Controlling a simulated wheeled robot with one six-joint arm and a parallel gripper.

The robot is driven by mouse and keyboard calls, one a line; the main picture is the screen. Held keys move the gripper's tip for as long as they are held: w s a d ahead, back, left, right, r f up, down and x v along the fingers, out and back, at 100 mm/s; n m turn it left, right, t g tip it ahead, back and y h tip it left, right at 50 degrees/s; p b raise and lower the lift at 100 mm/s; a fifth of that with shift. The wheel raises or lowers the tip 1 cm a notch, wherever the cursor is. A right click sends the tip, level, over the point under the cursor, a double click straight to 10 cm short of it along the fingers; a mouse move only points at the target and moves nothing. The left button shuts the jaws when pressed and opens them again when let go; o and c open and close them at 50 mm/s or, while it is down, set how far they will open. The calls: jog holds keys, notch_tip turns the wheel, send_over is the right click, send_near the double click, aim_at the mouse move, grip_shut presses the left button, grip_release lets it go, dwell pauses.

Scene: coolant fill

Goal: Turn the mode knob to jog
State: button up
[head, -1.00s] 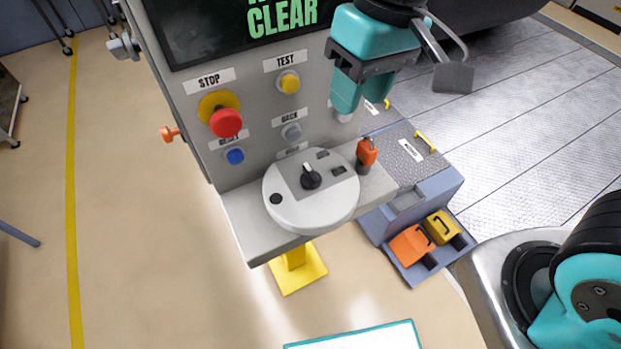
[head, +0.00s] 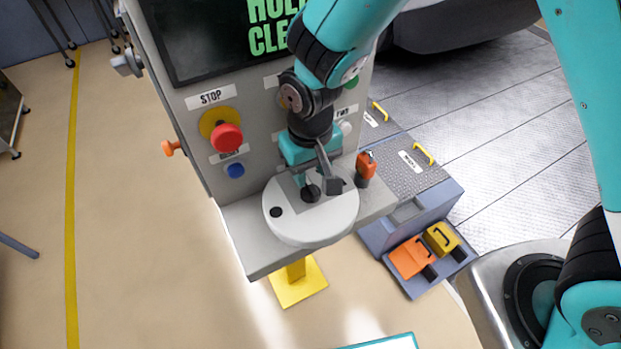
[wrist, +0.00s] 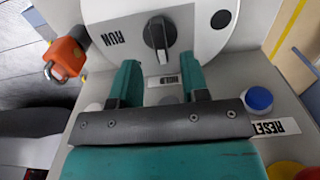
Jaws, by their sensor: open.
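The mode knob (head: 311,193) is a black pointer knob on a round white plate (head: 332,224). In the wrist view the knob (wrist: 158,36) shows a white mark at its lower end, toward the partly hidden HOLD label (wrist: 166,80). The RUN label (wrist: 113,37) lies left of the knob there. No jog label is readable. My gripper (wrist: 160,60) is open and empty, its fingertips on either side of the knob's lower end in the picture; their height above it is unclear. In the head view my gripper (head: 308,180) covers the plate's back part.
A red STOP button (head: 226,137) and blue button (head: 235,170) stand left of my gripper. An orange padlock-like part (head: 366,166) sits close right of the plate. The screen (head: 215,45) panel rises behind. Open floor lies left.

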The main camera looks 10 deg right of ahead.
aim_at(310, 186)
jog(key=shift+f+p, duration=0.3)
jog(key=shift+f, duration=2.05)
jog(key=shift+c, duration=0.2)
grip_shut()
